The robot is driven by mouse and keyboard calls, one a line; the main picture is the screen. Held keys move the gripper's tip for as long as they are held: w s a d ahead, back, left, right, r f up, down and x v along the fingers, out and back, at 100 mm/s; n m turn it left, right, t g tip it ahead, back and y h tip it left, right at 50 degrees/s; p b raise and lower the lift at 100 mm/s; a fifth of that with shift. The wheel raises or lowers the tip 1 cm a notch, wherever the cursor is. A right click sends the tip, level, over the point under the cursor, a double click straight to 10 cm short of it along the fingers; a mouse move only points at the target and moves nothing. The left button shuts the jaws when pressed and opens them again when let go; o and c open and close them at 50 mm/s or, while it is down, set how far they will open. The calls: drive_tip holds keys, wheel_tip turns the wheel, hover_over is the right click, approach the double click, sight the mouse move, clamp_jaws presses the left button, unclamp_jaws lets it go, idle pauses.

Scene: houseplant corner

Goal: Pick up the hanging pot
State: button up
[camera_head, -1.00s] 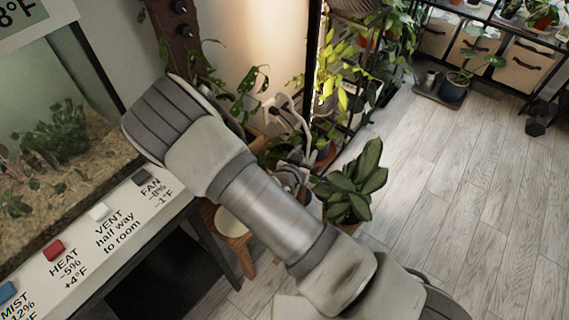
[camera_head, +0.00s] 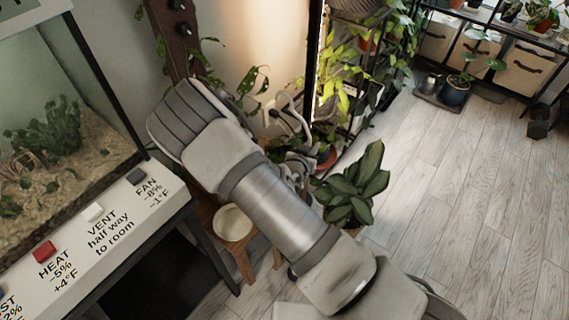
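I cannot tell for certain which thing is the hanging pot. A dark ribbed pot or basket (camera_head: 355,8) is cut off by the top edge, at the lit plant rack. Trailing leaves (camera_head: 243,84) show on the wall behind my arm, but any pot they grow from is hidden. My arm crosses the middle of the view, its elbow up at the left. Grey parts that seem to be my gripper (camera_head: 299,164) show just right of the forearm, among the plants. Its fingers are too small and covered to read, and I see no pot clearly held.
A glass terrarium (camera_head: 62,110) with a labelled button panel (camera_head: 93,236) stands at the left. Shelves with bins (camera_head: 522,72) line the back.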

clamp_jaws()
idle(0.9)
drive_tip(key=shift+r, duration=0.1)
